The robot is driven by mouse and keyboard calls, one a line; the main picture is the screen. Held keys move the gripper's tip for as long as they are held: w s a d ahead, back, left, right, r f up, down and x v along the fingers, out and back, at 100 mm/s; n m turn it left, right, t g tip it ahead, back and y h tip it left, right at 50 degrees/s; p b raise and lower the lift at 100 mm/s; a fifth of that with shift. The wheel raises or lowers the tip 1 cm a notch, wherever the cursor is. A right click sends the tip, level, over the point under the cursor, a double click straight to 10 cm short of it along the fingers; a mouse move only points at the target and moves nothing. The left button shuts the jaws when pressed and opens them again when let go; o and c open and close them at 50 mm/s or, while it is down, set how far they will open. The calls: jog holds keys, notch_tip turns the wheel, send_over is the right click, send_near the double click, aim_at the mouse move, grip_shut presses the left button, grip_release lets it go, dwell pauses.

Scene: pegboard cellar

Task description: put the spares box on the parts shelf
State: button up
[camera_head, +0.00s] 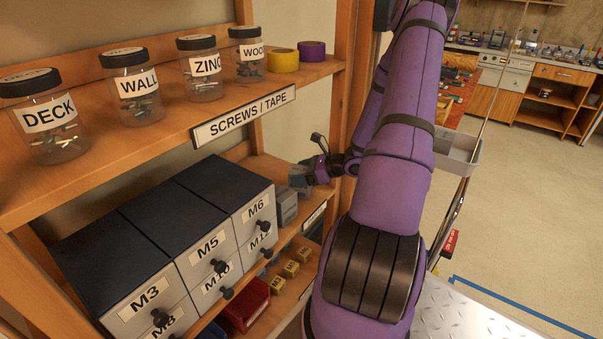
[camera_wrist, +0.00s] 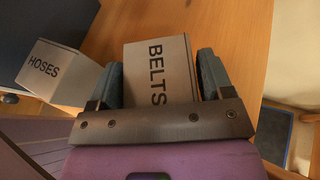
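A grey box with the label BELTS (camera_wrist: 160,72) sits between the fingers of my gripper (camera_wrist: 160,85) in the wrist view. No label reading "spares" is legible, so I cannot tell for certain that this is the spares box. In the head view my gripper (camera_head: 308,174) is inside the shelf unit at the right end of its middle shelf (camera_head: 262,166). The held box is small and partly hidden there. Whether its base touches the shelf board is unclear.
A grey HOSES box (camera_wrist: 62,72) stands left of the BELTS box, near the dark-topped drawer cabinets (camera_head: 160,225). The upper shelf (camera_head: 150,135) with labelled jars is overhead. A wooden upright (camera_head: 355,90) is close to my arm. Below are a red bin (camera_head: 245,303) and yellow boxes (camera_head: 291,269).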

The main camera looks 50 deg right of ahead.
jog(key=shift+r, duration=0.2)
jog(key=v, duration=1.2)
